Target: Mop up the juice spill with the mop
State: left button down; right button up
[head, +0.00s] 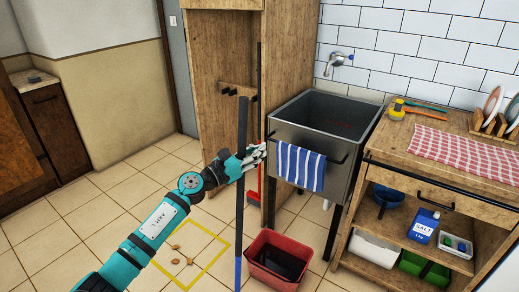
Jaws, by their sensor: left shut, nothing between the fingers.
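My left gripper (262,153) is shut and empty, in front of the sink's left side near the striped towel. A dark blue upright pole (242,190) crosses the view at my gripper's wrist; its lower end runs to the bottom edge. No mop head shows on it, so I cannot tell whether it is the mop. A thin dark handle (259,75) stands by the wooden cabinet, with a red part (253,197) low behind the pole. I see no clear juice spill. My right gripper is not in view.
A yellow taped square (222,245) on the tiled floor holds several brown bits (176,248). A red bucket (260,268) stands right of the pole. A metal sink (287,130) with a blue striped towel (300,167) and a wooden counter (390,150) are at right. Floor at left is clear.

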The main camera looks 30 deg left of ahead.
pick_arm(q)
jog(key=shift+s+a+b, duration=0.9)
jog(key=shift+s+b, duration=0.6)
jog(key=shift+s, duration=9.4)
jog(key=w+d+f+b, duration=0.1)
jog(key=w+d, duration=0.1)
jog(key=w, duration=2.1)
jog(key=shift+f, duration=0.25)
